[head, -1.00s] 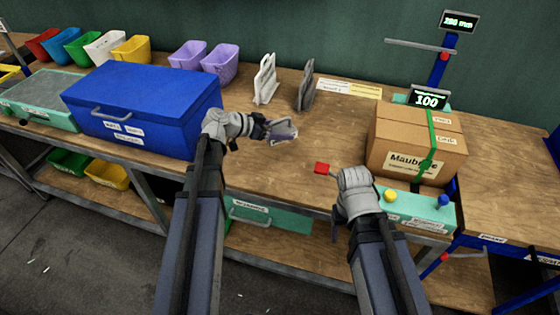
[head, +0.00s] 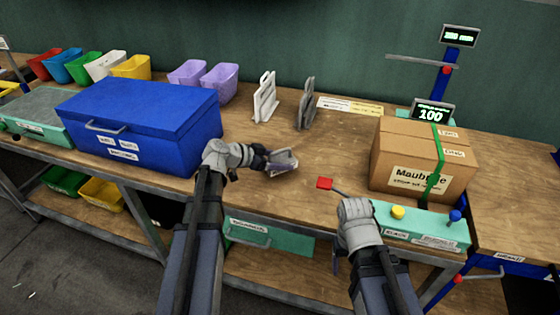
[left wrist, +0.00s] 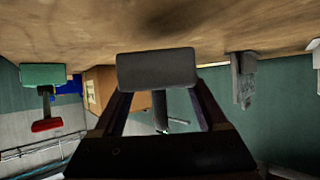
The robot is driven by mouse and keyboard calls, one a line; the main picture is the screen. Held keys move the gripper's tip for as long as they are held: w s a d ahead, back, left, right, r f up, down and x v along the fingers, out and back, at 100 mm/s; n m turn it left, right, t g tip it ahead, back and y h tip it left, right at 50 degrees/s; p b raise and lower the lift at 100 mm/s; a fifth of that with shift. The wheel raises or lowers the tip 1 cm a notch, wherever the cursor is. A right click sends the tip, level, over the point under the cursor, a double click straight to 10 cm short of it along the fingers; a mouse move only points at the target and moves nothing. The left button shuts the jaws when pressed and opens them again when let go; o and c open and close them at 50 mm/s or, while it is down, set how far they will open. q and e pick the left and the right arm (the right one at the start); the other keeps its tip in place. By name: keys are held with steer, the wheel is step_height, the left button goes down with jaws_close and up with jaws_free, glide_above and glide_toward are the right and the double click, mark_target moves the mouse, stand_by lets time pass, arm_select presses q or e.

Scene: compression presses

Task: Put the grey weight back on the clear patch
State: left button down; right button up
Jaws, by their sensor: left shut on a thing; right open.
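My left gripper (head: 270,160) is shut on the grey weight (head: 282,163) over the wooden bench, between the blue case and the red-ended lever. The weight looks tilted, and its pale underside edge shows. In the left wrist view the weight (left wrist: 157,69) is a dark grey block between the two fingers, close to the bench top; I cannot tell whether it touches. No marked patch stands out; the bench top (head: 240,195) around the weight is bare. My right gripper (head: 338,262) is open, mostly hidden behind its pale wrist, at the bench's front edge.
The blue case (head: 140,125) stands left of the weight. At right are a red-ended lever (head: 325,183), a teal press base (head: 420,224) with yellow and blue knobs, and a cardboard box (head: 420,160). White (head: 265,97) and grey (head: 306,103) upright brackets stand behind.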

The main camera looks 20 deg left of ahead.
mark_target(280, 176)
arm_select(q)
steer(key=shift+f+b, duration=1.7)
steer(key=shift+f, duration=0.1)
steer(key=shift+f, duration=0.1)
jaws_free()
steer(key=shift+r, duration=0.2)
steer(key=p+v, duration=0.5)
steer(key=v, duration=0.5)
steer(key=shift+s+a+r, duration=0.15)
steer(key=shift+s, duration=0.05)
steer(key=shift+s+a+r+p, duration=0.25)
steer(key=shift+s+a+p, duration=0.1)
steer(key=shift+s+a, duration=0.15)
